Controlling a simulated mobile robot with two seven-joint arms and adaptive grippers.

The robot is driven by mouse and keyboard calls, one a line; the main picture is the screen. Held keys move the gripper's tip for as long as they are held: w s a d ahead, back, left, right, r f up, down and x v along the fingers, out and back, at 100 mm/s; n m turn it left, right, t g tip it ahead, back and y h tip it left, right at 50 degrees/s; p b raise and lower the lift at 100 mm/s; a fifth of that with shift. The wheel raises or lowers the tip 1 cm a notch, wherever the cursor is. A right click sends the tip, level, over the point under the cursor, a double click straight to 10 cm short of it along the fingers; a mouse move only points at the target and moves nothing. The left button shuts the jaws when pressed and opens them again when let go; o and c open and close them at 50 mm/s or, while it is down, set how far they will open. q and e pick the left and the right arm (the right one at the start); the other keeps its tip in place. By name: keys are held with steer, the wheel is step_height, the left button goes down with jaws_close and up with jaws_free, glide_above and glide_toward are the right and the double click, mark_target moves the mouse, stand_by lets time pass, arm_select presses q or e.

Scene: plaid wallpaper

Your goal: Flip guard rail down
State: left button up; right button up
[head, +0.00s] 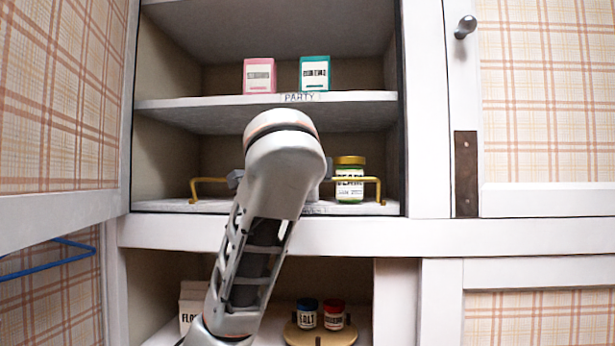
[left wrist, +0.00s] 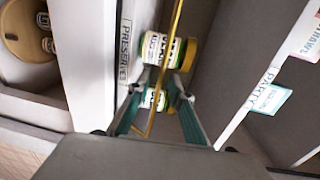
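The gold guard rail (head: 209,181) stands up along the front edge of the middle cupboard shelf, its bent ends meeting the shelf. My left arm covers its centre in the head view. My left gripper (left wrist: 156,84) is open, with its fingers on either side of the rail (left wrist: 173,38) in the left wrist view. Contact between fingers and rail cannot be told. In the head view the gripper is mostly hidden behind my wrist. My right gripper is not in view.
A jar with a yellow lid (head: 349,182) stands behind the rail; another jar (left wrist: 152,99) shows between my fingers. Pink (head: 259,76) and teal (head: 314,73) boxes stand on the shelf above. Below are a round wooden stand (head: 320,336) with two jars and a carton (head: 191,303).

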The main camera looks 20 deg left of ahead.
arm_select(q)
steer(key=shift+x, duration=1.1)
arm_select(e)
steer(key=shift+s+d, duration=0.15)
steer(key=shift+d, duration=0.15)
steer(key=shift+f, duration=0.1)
arm_select(q)
jaws_close()
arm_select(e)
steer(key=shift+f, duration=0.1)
